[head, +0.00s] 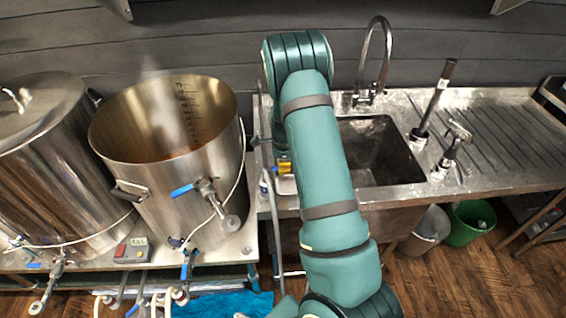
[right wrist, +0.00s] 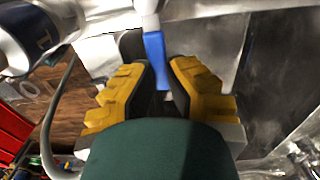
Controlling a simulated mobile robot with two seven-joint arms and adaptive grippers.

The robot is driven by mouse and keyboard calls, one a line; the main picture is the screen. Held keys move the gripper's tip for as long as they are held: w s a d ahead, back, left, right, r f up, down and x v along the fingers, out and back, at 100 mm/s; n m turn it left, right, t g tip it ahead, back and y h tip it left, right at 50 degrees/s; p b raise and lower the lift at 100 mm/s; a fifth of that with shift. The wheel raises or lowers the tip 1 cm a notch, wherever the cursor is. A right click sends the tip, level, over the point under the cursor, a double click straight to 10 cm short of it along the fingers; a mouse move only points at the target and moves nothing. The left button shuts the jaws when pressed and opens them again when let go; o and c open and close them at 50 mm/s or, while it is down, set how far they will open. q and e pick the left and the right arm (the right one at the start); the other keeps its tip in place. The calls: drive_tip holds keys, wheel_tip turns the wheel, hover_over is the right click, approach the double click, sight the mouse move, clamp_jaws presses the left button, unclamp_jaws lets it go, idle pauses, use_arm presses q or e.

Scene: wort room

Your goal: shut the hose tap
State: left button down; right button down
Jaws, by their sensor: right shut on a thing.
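In the right wrist view, the yellow-padded fingers of my right gripper (right wrist: 160,80) are closed around a blue tap lever (right wrist: 154,46). The lever joins a pale metal stem at the top of the picture. In the head view my right gripper (head: 284,167) shows only as a bit of yellow beside my teal forearm, left of the sink. The tap it holds is hidden there behind the arm, and how far the lever is turned cannot be told. My left gripper is in neither view.
A large open steel kettle (head: 195,125) with a blue-handled valve (head: 181,190) stands left of my arm. A lidded kettle (head: 60,165) is at far left. The sink (head: 400,182) with an arched faucet (head: 387,50) is at right. Buckets (head: 470,225) stand below.

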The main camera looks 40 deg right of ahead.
drive_tip(key=shift+s+a+f, duration=0.2)
drive_tip(key=shift+f, duration=0.05)
drive_tip(key=c, duration=0.9)
unclamp_jaws()
drive_tip(key=shift+w, duration=0.1)
drive_tip(key=shift+d+r, duration=0.1)
drive_tip(key=shift+r, duration=0.3)
wheel_tip(320, 180, up, 11)
drive_tip(key=shift+r, duration=0.2)
